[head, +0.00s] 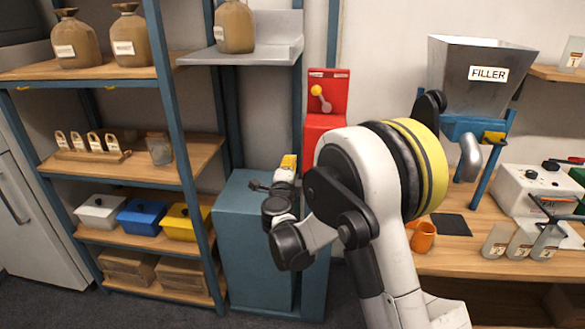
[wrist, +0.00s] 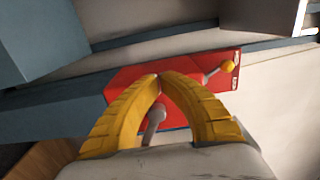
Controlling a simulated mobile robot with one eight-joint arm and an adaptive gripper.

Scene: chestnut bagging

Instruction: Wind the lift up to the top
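The red crank box (head: 332,88) is mounted on a blue post in the head view. A yellow-knobbed handle (head: 318,92) is on its face, and both also show in the wrist view, the box (wrist: 130,82) and the knob (wrist: 229,66). A grey lever (wrist: 154,118) shows through the gap between my fingers. My gripper (head: 289,162) is below and left of the box in the head view. Its yellow fingers (wrist: 159,78) appear to meet at the tips, with nothing seen held. The grey lift platform (head: 240,54) is high between blue posts, bearing a brown jar (head: 235,26).
A blue cabinet (head: 245,240) stands below the platform. Left shelves hold jars, coloured bins (head: 140,217) and crates. On the right, a metal FILLER hopper (head: 470,80) stands over a wooden bench (head: 440,258) with an orange cup (head: 423,238). My arm hides part of the middle.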

